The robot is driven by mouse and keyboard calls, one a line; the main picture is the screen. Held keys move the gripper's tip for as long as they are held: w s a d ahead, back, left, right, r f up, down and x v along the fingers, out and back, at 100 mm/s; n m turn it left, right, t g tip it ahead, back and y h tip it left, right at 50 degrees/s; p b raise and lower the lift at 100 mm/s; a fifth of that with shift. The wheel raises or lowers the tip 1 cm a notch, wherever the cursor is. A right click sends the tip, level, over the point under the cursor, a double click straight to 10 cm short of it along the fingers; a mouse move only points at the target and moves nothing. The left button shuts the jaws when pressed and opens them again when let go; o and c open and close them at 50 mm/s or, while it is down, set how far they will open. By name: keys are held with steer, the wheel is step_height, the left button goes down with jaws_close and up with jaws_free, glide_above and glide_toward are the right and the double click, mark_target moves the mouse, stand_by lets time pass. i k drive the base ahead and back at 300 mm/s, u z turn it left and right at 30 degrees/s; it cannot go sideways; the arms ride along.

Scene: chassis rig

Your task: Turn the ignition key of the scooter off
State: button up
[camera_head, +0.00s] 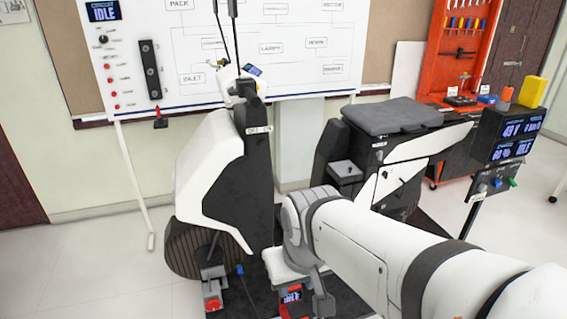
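The scooter (217,165) is a white and black training rig left of centre, with its front column upright and its handlebar at the top. A small pale label (258,130) sits on the upper black column; its print is too small to read surely. I cannot make out the ignition key or its position. My arm comes in from the lower right and bends in front of the scooter's middle. I cannot make out my gripper's fingers, and no contact with the key shows.
The seat (392,116) stands to the right behind my arm. A display stand (505,145) reads IDLE at the far right. A whiteboard (290,50) with a wiring diagram is behind. An orange tool board (462,40) stands at the back right. Floor at the left is clear.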

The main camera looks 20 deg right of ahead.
mark_target(260, 141)
steer(key=z, duration=1.95)
steer(key=k, duration=1.05)
steer(key=u, duration=1.25)
steer(key=i, duration=1.05)
steer(key=u, duration=0.1)
